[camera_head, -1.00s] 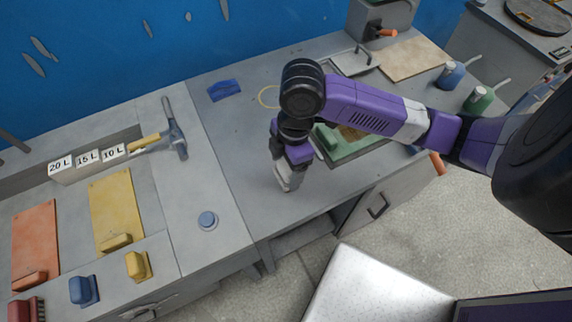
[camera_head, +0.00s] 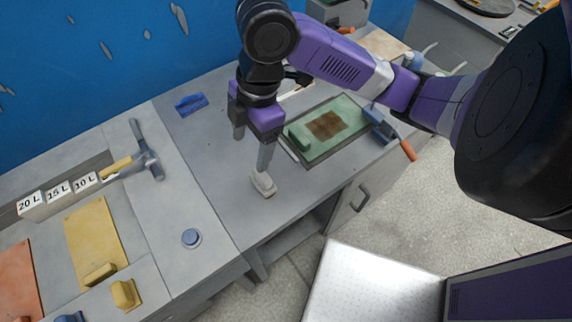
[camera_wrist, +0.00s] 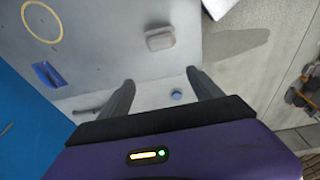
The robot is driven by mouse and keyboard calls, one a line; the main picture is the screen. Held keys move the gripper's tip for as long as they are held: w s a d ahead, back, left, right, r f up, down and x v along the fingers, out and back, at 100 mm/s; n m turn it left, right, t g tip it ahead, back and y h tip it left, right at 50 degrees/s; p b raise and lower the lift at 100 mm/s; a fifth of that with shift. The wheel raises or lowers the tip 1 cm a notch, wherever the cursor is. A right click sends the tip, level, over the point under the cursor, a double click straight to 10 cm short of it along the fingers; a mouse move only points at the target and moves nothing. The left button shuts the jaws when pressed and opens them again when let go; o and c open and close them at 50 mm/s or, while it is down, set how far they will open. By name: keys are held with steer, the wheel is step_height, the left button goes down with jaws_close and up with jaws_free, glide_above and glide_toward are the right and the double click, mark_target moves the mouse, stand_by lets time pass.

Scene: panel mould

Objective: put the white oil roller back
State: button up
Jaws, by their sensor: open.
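The white roller (camera_head: 263,185) appears as a small pale block lying on the grey bench top (camera_head: 215,165), near its front edge. It also shows in the wrist view (camera_wrist: 160,39), clear of both fingers, with bare bench around it. My gripper (camera_head: 251,152) is open and empty above the bench. In the head view one fingertip overlaps the roller's upper edge. In the wrist view the two fingertips (camera_wrist: 160,77) are spread apart and the roller lies beyond the gap between them. A thin yellow ring (camera_wrist: 42,20) is marked on the bench.
A green panel (camera_head: 318,130) with a brown patch lies right of my gripper, beside a blue tool with an orange handle (camera_head: 407,148). A blue knob (camera_head: 191,238) and hammer (camera_head: 146,152) are left. Bench between is clear.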

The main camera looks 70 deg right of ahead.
steer(key=w+a+r+m+t+y, duration=0.3)
steer(key=w+a+r+m+t, duration=0.3)
steer(key=w+a, duration=0.4)
steer(key=w+a+r+m+t+y, duration=0.3)
steer(key=w+a+r+t, duration=0.5)
steer(key=a, duration=0.4)
steer(key=s+d+f+m+h, duration=0.4)
steer(key=s+f+m+h, duration=0.4)
steer(key=s+f, duration=0.6)
steer(key=s+d+f+n, duration=0.1)
steer(key=s+d+n, duration=0.2)
steer(key=s, duration=0.6)
steer(key=s+d+n, duration=0.2)
steer(key=s+d, duration=0.1)
steer(key=s, duration=0.7)
steer(key=shift+s+f+n+g, duration=0.15)
steer(key=shift+f+n+g, duration=0.2)
steer(key=shift+n+g, duration=0.05)
steer(key=shift+d, duration=0.1)
